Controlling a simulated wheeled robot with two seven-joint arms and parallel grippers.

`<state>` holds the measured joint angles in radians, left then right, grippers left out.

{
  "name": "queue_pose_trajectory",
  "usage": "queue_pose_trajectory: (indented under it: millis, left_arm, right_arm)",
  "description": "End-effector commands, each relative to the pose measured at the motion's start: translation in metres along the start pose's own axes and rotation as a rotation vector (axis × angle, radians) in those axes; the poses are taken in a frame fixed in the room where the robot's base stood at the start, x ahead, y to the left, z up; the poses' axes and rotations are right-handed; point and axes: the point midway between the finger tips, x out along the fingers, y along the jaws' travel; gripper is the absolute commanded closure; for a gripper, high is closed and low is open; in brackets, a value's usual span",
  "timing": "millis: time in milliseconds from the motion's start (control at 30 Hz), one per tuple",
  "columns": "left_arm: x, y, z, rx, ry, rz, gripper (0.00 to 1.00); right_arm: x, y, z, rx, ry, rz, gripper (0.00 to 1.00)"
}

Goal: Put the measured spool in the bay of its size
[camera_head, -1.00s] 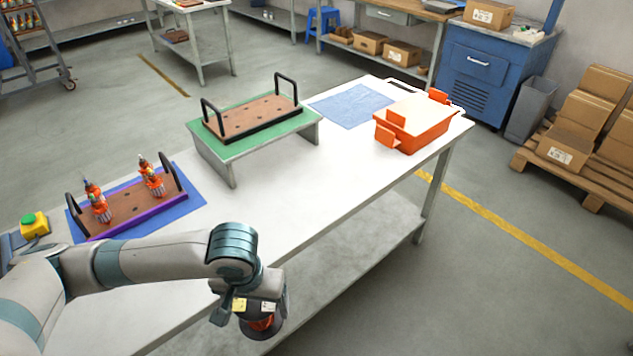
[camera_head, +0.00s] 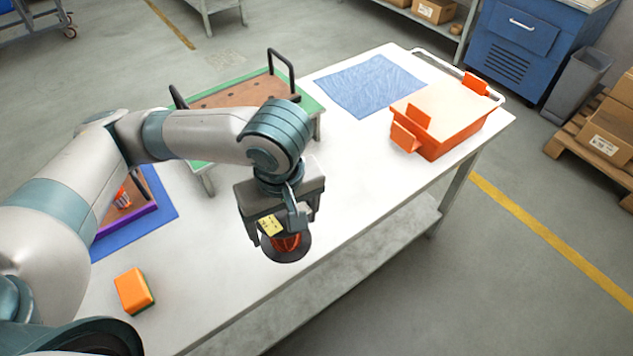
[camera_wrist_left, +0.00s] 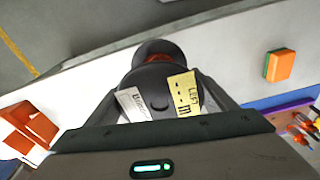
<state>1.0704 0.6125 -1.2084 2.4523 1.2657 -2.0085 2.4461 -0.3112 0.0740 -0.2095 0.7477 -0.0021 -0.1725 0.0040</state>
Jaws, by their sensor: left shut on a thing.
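A spool (camera_head: 286,243) with dark round flanges and orange-red winding is in my left gripper (camera_head: 281,222), which is shut on it. The gripper holds it over the front edge of the white table. In the left wrist view the spool (camera_wrist_left: 153,75) sits between the fingers, with a white label and a yellow label in front of it. An orange bin (camera_head: 455,133) with a cream top and upright orange tabs stands at the table's right end. Its compartments cannot be made out. My right gripper is not in view.
A blue cloth (camera_head: 368,86) lies beside the bin. A purple-edged tray (camera_head: 128,217) lies on a blue mat. An orange-and-green block (camera_head: 134,289) is at front left. Table between is clear.

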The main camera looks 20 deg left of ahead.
Motion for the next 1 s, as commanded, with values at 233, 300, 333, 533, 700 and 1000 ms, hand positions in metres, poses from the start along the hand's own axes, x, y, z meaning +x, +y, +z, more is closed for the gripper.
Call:
queue_pose_trajectory:
  millis: [233,300,333,533,700,1000]
  left_arm:
    - [-0.004,0.0,0.0,-0.015,0.0,0.0,0.75]
    - [-0.003,0.0,0.0,-0.015,0.0,0.0,0.75]
    - [-0.003,0.0,0.0,-0.015,0.0,0.0,0.75]
    - [-0.001,0.0,-0.003,-0.016,0.0,0.0,0.75]
    - [0.01,-0.001,-0.015,-0.02,-0.002,-0.003,0.75]
    - [0.042,-0.001,-0.06,-0.021,0.001,-0.004,0.75]
  right_arm:
    - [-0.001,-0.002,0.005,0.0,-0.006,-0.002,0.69]
    - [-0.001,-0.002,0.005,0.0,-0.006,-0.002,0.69]
    - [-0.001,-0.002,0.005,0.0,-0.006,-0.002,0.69]
    - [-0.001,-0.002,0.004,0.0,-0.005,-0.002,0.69]
    - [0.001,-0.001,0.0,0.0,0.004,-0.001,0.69]
    - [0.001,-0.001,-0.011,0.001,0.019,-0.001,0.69]
